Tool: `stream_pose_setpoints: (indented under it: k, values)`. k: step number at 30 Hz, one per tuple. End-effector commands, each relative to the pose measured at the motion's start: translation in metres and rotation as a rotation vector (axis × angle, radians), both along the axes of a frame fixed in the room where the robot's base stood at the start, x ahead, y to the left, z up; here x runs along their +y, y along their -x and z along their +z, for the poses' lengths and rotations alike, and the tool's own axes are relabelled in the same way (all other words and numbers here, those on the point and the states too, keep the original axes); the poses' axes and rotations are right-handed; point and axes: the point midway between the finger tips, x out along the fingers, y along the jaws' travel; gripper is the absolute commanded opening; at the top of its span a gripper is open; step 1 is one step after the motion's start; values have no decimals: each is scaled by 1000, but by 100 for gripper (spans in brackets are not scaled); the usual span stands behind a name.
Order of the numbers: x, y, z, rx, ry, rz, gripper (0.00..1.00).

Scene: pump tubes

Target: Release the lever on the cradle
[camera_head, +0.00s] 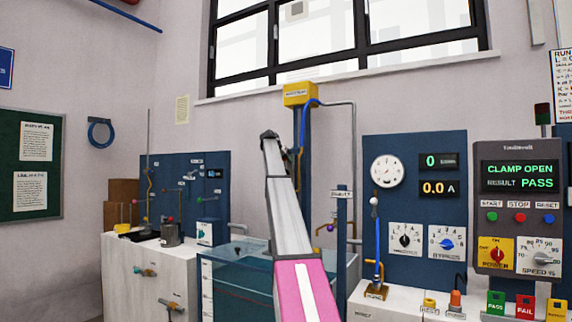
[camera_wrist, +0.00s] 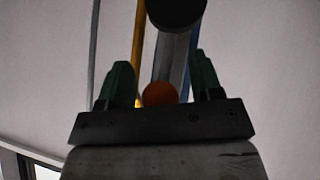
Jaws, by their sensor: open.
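In the wrist view my gripper (camera_wrist: 161,68) is open, with a dark green finger on each side. A round orange knob (camera_wrist: 160,94) shows between the fingers, close to the palm; it looks like the end of the lever, and I cannot tell whether a finger touches it. A grey tube (camera_wrist: 172,62) with a dark round end (camera_wrist: 175,12) rises beyond it. In the head view my gripper is near the blue post under the yellow head (camera_head: 300,94), largely hidden by my arm. The cradle is not clearly visible there.
A glass-sided water tank (camera_head: 232,272) stands behind my arm. A gauge panel (camera_head: 414,190) and a control box (camera_head: 519,205) reading "CLAMP OPEN" and "RESULT PASS" stand at right. A blue hose (camera_head: 304,125) and a bent grey pipe (camera_head: 354,150) run close to my gripper.

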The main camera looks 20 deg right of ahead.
Motion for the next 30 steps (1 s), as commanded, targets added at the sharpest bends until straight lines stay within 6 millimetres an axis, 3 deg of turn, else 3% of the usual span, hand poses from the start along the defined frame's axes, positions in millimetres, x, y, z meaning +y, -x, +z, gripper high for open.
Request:
stream_pose_setpoints:
  k: [18,30]
  values:
    - [63,27,64,0,1,-1,59]
    - [69,29,70,2,-1,-1,59]
